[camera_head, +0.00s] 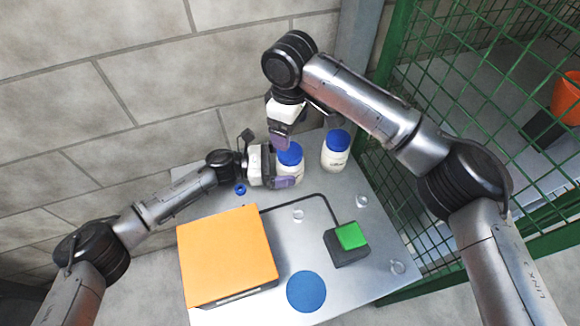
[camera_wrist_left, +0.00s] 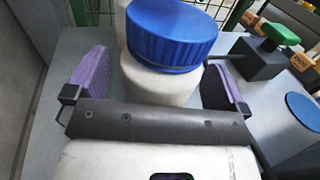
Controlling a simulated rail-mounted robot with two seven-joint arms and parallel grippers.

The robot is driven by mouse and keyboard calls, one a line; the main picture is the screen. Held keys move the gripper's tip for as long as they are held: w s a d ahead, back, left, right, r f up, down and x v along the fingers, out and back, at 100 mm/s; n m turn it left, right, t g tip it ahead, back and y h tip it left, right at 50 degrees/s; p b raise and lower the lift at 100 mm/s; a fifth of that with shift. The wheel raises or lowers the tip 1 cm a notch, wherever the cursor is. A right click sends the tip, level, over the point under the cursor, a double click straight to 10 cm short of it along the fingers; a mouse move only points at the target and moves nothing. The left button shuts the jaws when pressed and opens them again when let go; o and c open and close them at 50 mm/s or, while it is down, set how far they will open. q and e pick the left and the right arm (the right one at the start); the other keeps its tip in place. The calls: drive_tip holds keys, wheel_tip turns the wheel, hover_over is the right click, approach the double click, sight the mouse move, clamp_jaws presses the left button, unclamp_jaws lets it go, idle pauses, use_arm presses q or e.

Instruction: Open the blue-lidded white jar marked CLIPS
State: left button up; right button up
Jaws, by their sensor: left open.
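Two white jars with blue lids stand upright at the back of the table. The nearer-left jar (camera_head: 291,171) has its lid (camera_head: 290,153) on; the other jar (camera_head: 336,150) stands to its right. Their labels are too small to read, so I cannot tell which says CLIPS. My left gripper (camera_head: 284,181) is open around the left jar's body. In the left wrist view, that jar (camera_wrist_left: 158,82) and its ribbed blue lid (camera_wrist_left: 172,35) are between the purple pads. My right gripper (camera_head: 280,143) points down at the left jar's lid, touching or just above it; its jaw opening is unclear.
An orange-topped box (camera_head: 227,254) fills the table's (camera_head: 262,309) front left. A black block with a green top (camera_head: 351,235) has a cable. A blue disc (camera_head: 306,291), small clear pieces (camera_head: 361,201) and a small blue item (camera_head: 240,188) lie around. Green mesh (camera_head: 480,120) borders the right.

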sight(290, 151)
use_arm(q)
drive_tip(key=c, duration=1.4)
drive_tip(key=shift+c, duration=0.4)
use_arm(e)
drive_tip(key=shift+r, duration=0.15)
use_arm(q)
drive_tip(key=shift+c, duration=0.8)
use_arm(e)
drive_tip(key=shift+w+d+r, duration=0.15)
drive_tip(key=shift+d+r, duration=0.1)
drive_tip(key=shift+r, duration=0.05)
use_arm(q)
drive_tip(key=shift+c, duration=0.5)
use_arm(e)
drive_tip(key=shift+d+f+m, duration=0.1)
drive_tip(key=shift+f+m, duration=0.05)
drive_tip(key=shift+m, duration=0.25)
drive_tip(key=m, duration=0.4)
drive_tip(key=shift+f+m, duration=0.3)
drive_tip(key=shift+m, duration=0.1)
drive_tip(key=m, duration=0.4)
drive_tip(key=shift+s+a+m, duration=0.2)
drive_tip(key=shift+a+m, duration=0.1)
drive_tip(key=m, duration=0.3)
drive_tip(key=shift+f, duration=4.05)
